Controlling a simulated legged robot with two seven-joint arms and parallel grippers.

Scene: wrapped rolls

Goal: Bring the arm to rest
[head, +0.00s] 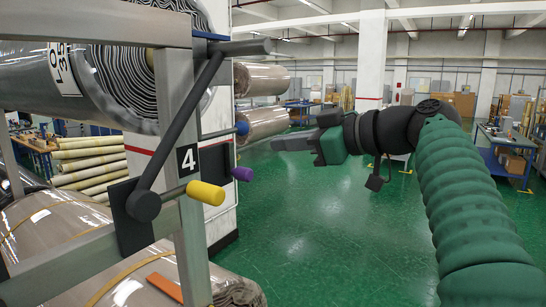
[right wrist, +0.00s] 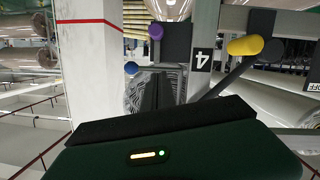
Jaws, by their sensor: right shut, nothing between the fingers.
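My right arm (head: 460,190), in a green ribbed sleeve, comes in from the lower right of the head view and bends left at its dark wrist. My right gripper (head: 277,143) is shut and empty, pointing left toward the rack. In the head view its tips appear a little right of a blue knob (head: 242,128), with a visible gap. In the right wrist view the dark fingers (right wrist: 155,92) are together, with the blue knob (right wrist: 131,68) and purple knob (right wrist: 156,32) beyond them. My left gripper is not in view.
A metal rack post with a number 4 plate (head: 187,159) stands at left. It carries a dark lever (head: 178,125), a yellow knob (head: 206,192) and a purple knob (head: 242,174). Large wrapped rolls (head: 125,85) lie on the rack. Open green floor (head: 340,240) lies below my gripper.

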